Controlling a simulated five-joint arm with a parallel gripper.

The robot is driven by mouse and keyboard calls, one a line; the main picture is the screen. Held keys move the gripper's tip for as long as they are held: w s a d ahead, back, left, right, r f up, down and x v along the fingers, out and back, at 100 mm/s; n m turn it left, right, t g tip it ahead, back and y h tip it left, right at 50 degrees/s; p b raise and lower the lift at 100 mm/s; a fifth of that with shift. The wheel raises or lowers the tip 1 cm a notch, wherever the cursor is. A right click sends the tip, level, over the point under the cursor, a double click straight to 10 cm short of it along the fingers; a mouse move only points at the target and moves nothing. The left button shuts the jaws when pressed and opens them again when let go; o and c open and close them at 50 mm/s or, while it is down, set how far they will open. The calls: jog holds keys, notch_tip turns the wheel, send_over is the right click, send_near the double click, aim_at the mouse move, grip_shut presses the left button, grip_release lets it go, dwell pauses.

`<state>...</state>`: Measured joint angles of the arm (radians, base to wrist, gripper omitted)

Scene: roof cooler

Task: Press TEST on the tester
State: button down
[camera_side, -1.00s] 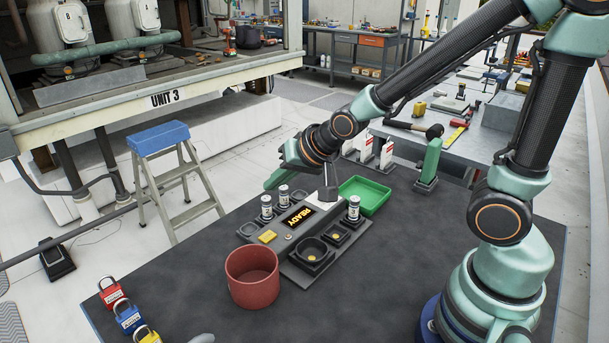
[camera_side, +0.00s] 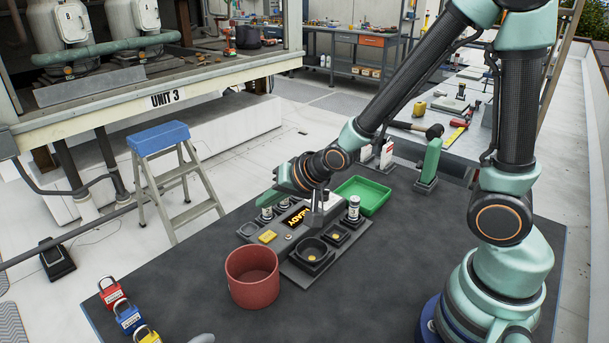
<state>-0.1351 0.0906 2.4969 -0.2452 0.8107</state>
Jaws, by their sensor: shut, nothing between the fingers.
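The tester (camera_side: 285,262) is a dark grey unit on the dark work mat, with a lit display (camera_side: 293,217) showing yellow letters that read READY, partly covered by my gripper. A yellow button (camera_side: 268,237) sits on its front left part, with a small round button (camera_side: 288,237) beside it; any TEST lettering is too small to read. Round sockets with gold centres (camera_side: 311,258) are on its right part. My gripper (camera_side: 318,226) is shut and empty, pointing down above the tester's right side, just right of the display. I cannot tell whether the fingertips touch it.
White canisters stand at the tester, one on the right (camera_side: 353,208). A green tray (camera_side: 367,194) lies behind it, a red pot (camera_side: 252,276) in front. Padlocks (camera_side: 128,317) lie at the front left.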

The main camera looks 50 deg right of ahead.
aim_at(271, 238)
jog(key=shift+f, duration=3.15)
jog(key=shift+f, duration=0.1)
jog(key=shift+f, duration=0.3)
jog(key=shift+f, duration=0.4)
dwell(0.3)
jog(key=shift+r, duration=0.8)
jog(key=shift+r, duration=0.1)
jog(key=shift+r, duration=2.45)
